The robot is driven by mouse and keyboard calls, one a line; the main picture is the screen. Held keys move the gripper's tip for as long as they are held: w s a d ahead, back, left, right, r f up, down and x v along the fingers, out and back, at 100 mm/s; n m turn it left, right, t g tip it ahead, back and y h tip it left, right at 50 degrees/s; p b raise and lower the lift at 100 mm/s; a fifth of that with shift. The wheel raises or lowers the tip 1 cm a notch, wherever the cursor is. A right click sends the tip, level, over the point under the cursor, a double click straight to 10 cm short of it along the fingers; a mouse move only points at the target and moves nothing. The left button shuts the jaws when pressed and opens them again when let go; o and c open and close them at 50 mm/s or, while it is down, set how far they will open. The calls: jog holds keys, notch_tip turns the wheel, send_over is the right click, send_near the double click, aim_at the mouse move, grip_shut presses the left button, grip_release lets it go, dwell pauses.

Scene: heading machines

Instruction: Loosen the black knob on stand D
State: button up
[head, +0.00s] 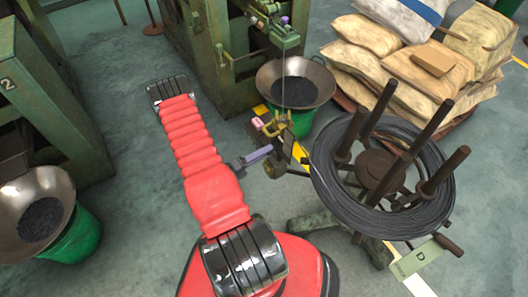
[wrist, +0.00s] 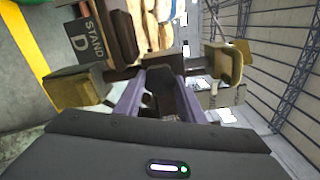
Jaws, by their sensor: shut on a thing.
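Stand D holds a coil of dark wire (head: 325,185) in the head view, with a green tag marked D (head: 415,262) at its lower right. In the wrist view a sign reading STAND D (wrist: 88,38) is at upper left. My gripper (head: 271,150) reaches the left side of the stand from my red arm. Its two purple fingers (wrist: 161,98) are shut on the black knob (wrist: 161,78), which sits between them. In the head view the knob is too small and covered to make out.
Brownish-yellow blocks (wrist: 75,90) flank the fingers closely in the wrist view. In the head view, a green machine (head: 215,60) and a pan of dark pieces (head: 318,82) stand behind. Stacked sacks (head: 430,75) are at upper right. Open floor (head: 130,210) lies left of my arm.

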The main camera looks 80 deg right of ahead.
jog(key=shift+f+n, duration=0.15)
jog(key=shift+n, duration=0.95)
jog(key=o, duration=1)
jog(key=shift+o, duration=0.2)
jog(key=v, duration=1.4)
jog(key=shift+d, duration=0.1)
